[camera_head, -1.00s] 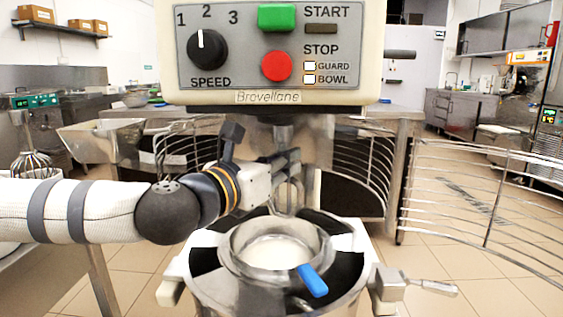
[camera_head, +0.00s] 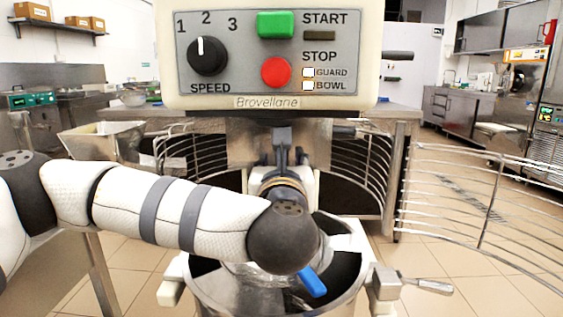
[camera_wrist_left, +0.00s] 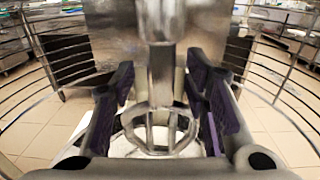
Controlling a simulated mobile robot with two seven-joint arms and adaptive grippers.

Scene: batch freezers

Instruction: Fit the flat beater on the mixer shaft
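The mixer shaft (camera_head: 283,135) hangs under the mixer head, and it also shows in the left wrist view (camera_wrist_left: 161,75). The grey metal flat beater (camera_wrist_left: 155,132) hangs in line below the shaft, its top meeting it; whether it is locked there I cannot tell. My left gripper (camera_wrist_left: 160,85) is open, its purple-padded fingers spread on either side of shaft and beater with gaps visible. In the head view my left gripper (camera_head: 283,172) faces the mixer, and my wrist hides most of the beater. My right gripper is not in view.
The wire guard (camera_head: 480,195) is swung open at the right. The mixer control panel (camera_head: 270,50) is above. A steel table stands behind.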

